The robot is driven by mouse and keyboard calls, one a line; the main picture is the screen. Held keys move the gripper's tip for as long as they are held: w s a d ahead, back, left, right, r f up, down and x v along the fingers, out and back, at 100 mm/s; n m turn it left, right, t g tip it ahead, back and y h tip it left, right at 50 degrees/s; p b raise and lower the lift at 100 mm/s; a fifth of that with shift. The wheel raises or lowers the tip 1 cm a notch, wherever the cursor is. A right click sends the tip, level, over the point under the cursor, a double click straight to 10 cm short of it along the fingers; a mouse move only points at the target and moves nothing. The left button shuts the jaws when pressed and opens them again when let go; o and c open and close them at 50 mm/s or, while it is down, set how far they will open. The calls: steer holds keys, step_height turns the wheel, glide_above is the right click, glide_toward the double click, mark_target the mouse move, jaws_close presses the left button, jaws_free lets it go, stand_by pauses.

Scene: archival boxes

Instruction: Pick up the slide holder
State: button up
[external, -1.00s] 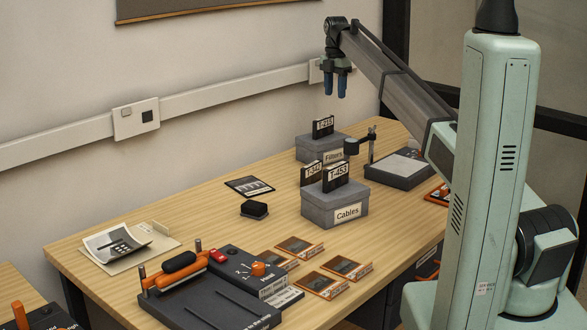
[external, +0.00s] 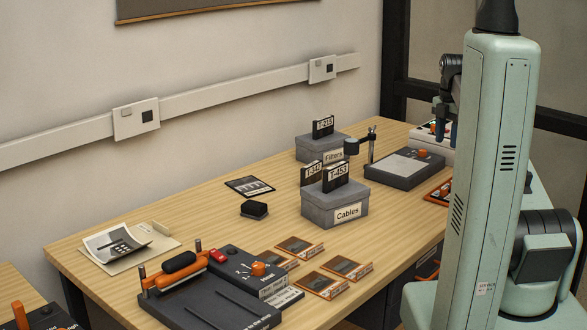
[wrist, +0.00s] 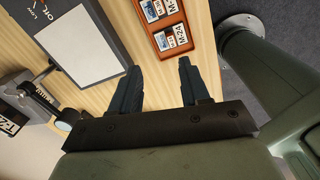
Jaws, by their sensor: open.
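An orange tray (wrist: 165,23) with white-and-blue labelled pieces, one marked M-24, lies on the wooden desk in the wrist view, ahead of my gripper (wrist: 160,66). It appears to be the slide holder. In the external view an orange item (external: 435,197) at the desk's right edge looks like the same tray, partly hidden by my column. My gripper (external: 444,125) shows there above the desk's far right, also partly hidden. Its dark blue fingers are apart and nothing is between them.
A dark device with a pale panel (external: 404,164) stands left of the tray. Grey boxes marked Cables (external: 347,214) and Filters (external: 333,156) hold black cards. Orange-framed slides (external: 320,285) lie near a sealing machine (external: 205,300). A grey-green post (wrist: 250,45) rises right of the desk in the wrist view.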

mark_target(444, 188)
steer(key=shift+s+f+n, duration=0.4)
steer(key=shift+f, duration=2)
steer(key=shift+s+f+n, duration=0.35)
steer(key=shift+f+n, duration=0.05)
steer(key=shift+f, duration=2.05)
steer(key=shift+s+f+n, duration=0.4)
steer(key=shift+f, duration=2)
steer(key=shift+c, duration=0.4)
jaws_close()
